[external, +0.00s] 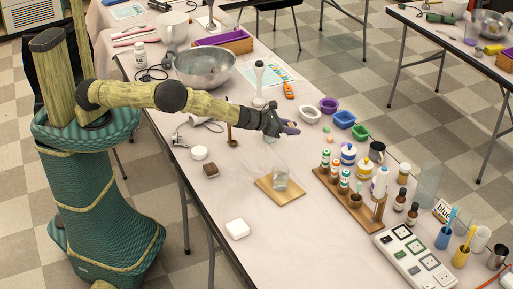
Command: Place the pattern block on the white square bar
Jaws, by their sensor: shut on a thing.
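My gripper (291,127) is above the table, left of the small coloured bowls. It is shut on a small tan piece (292,124), which seems to be the pattern block; the dark fingers cover most of it, so its shape cannot be told. The white square bar (237,229) lies flat near the table's left edge, in front of my gripper and well apart from it. Its top looks bare. A white round bar (199,153) and a brown square bar (210,170) lie farther back along the same edge.
A wooden board (268,195) with a clear glass (280,180) stands between my gripper and the white square bar. A wooden rack (345,205) with several bottles is on the right, with a power strip (415,258) in front. The table around the white square bar is clear.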

